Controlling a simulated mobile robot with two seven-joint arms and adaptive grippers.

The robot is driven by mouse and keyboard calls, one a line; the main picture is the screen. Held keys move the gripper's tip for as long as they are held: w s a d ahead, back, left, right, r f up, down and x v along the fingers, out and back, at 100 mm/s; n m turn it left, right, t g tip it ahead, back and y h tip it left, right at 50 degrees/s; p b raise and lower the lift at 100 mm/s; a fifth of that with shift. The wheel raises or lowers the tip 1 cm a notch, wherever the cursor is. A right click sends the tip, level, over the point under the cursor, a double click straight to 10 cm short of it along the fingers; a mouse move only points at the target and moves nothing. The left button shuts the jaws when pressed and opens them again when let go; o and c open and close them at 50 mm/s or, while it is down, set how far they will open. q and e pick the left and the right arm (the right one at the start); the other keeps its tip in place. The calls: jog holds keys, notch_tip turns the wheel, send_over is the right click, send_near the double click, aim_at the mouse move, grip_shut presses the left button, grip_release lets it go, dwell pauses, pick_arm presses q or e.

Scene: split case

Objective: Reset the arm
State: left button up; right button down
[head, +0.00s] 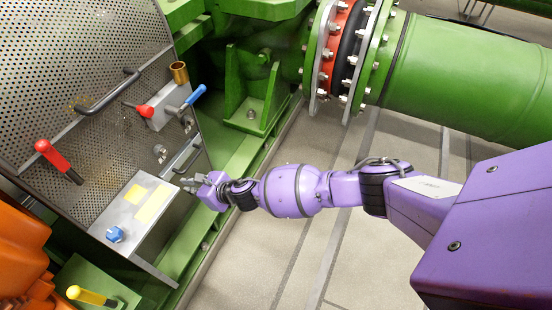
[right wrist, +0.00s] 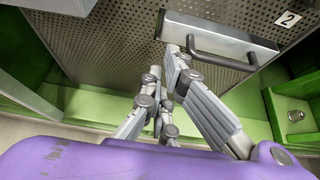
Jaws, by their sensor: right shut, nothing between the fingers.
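My right arm, purple with dark joint bands, reaches in from the right in the head view. Its right gripper (head: 188,184) is shut and empty, beside the upper right corner of a silver box (head: 120,215) with yellow labels and a blue knob (head: 115,234). In the right wrist view the grey fingers (right wrist: 163,88) are in front of a perforated panel, below a silver block (right wrist: 215,36) with a dark bar handle (right wrist: 222,60). Whether the fingers touch anything, I cannot tell. My left gripper is not in view.
The perforated panel (head: 65,60) carries a red-handled lever (head: 55,155), a bar handle (head: 105,92), and a small box with red (head: 138,110) and blue (head: 193,97) levers. A yellow handle (head: 90,295) is at lower left. A green pipe (head: 470,80) runs behind. Floor (head: 260,245) is open below my arm.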

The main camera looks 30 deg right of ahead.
jog(key=p+v, duration=0.1)
jog(key=v, duration=0.4)
jog(key=s+a+f+m+h, duration=0.1)
jog(key=s+f+m, duration=0.2)
jog(key=s+m, duration=0.85)
jog(key=s+a+f+m, duration=0.1)
jog(key=s+f+m, duration=0.1)
jog(key=s+m, duration=0.95)
jog(key=s+d+r+m+g+h, duration=0.1)
jog(key=s+d+m+g+h, duration=0.35)
jog(key=s+d+m, duration=1.75)
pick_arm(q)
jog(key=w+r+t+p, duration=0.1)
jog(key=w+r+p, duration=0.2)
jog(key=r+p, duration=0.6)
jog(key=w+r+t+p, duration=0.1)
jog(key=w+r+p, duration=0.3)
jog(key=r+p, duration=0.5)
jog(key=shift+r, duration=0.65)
pick_arm(e)
jog(key=w+a+r+n+t, duration=0.1)
jog(key=w+r+t, duration=0.1)
jog(key=r, duration=0.6)
jog(key=w+a+r+t+h, duration=0.1)
jog(key=w+r, duration=0.1)
jog(key=r, duration=0.7)
jog(key=shift+a+r+n+t, duration=0.2)
jog(key=shift+n+t, duration=0.15)
jog(key=shift+n, duration=0.05)
